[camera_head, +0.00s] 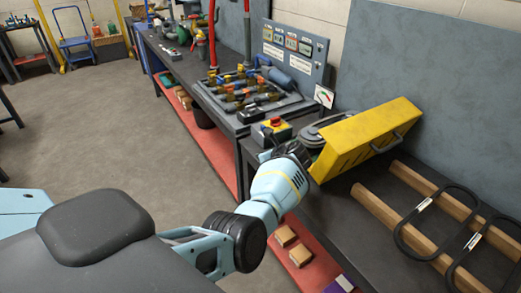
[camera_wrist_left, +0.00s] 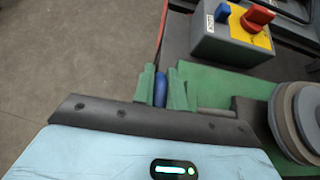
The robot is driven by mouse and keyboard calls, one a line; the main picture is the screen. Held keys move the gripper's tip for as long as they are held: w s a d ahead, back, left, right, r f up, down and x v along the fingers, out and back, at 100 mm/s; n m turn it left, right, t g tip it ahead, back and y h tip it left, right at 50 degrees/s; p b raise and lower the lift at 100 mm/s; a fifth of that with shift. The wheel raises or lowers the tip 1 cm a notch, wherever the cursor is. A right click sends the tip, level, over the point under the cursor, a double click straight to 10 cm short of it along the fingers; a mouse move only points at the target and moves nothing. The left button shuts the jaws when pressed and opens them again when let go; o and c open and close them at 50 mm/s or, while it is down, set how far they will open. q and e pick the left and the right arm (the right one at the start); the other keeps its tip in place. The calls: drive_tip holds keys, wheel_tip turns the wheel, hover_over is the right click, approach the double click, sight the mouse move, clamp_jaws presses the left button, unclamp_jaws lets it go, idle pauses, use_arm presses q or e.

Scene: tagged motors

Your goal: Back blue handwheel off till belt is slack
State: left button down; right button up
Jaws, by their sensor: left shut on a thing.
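The blue handwheel (camera_wrist_left: 160,91) shows as a narrow blue piece in the left wrist view. My left gripper (camera_wrist_left: 162,86) is shut on it, one greenish finger on each side. In the head view my left arm reaches to the motor bench, and its wrist hides the fingertips and the handwheel. Grey stacked pulley discs (camera_wrist_left: 299,118) sit right of the gripper on a green base (camera_wrist_left: 215,84). In the head view a round grey pulley (camera_head: 322,127) shows beside the raised yellow guard (camera_head: 365,142). I cannot tell how tight the belt is. My right gripper is not in view.
A grey switch box (camera_wrist_left: 228,44) with a red knob (camera_wrist_left: 258,16) stands just beyond the gripper. Black belts (camera_head: 408,243) lie across wooden rails (camera_head: 376,207) on the right of the bench. A rack of fittings (camera_head: 245,92) lies farther back.

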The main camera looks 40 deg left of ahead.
use_arm(q)
drive_tip(key=shift+w+a+r+g+h+p, duration=0.2)
drive_tip(key=shift+a+g+h+p, duration=0.2)
drive_tip(key=shift+h, duration=0.5)
drive_tip(key=shift+f+h, duration=0.25)
drive_tip(key=shift+h, duration=0.25)
drive_tip(key=shift+a+f+g+h, duration=0.15)
drive_tip(key=shift+f+g+h, duration=0.35)
drive_tip(key=shift+h, duration=0.2)
drive_tip(key=shift+a+f+g+h+b, duration=0.1)
drive_tip(key=shift+f+g+h+b, duration=0.4)
drive_tip(key=shift+h+b, duration=0.65)
drive_tip(key=shift+h, duration=0.35)
drive_tip(key=shift+f+g+h+b, duration=0.1)
drive_tip(key=shift+g+h+b, duration=0.2)
drive_tip(key=shift+h+b, duration=0.3)
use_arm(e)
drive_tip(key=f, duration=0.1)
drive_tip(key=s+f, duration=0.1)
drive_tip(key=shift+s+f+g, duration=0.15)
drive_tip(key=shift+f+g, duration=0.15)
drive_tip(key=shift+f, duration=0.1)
use_arm(q)
drive_tip(key=shift+h, duration=0.3)
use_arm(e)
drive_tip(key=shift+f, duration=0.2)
